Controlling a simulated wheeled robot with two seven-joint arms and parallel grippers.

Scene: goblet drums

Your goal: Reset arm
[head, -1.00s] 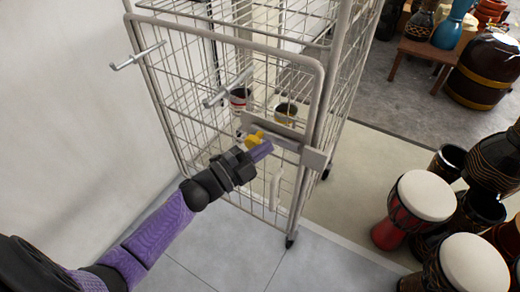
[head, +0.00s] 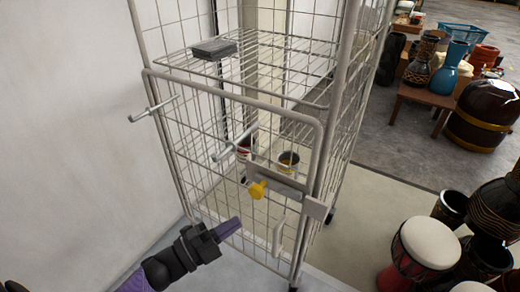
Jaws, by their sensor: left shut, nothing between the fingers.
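My left gripper (head: 229,228) is at the lower middle of the head view, with its purple fingers shut and empty. It is in front of the wire cage trolley (head: 168,128), below and left of the yellow knob (head: 258,190) on the trolley's latch plate. A gap shows between the fingertips and the knob. The lower wire gate (head: 203,80) of the trolley stands across its front. My right gripper is not in view.
Two metal hooks stick out from the gate, a left one (head: 152,109) and a middle one (head: 234,143). Small cups (head: 289,161) stand inside the trolley. A grey block (head: 214,48) lies on the upper shelf. A pale wall is at left. Goblet drums (head: 427,243) crowd the lower right.

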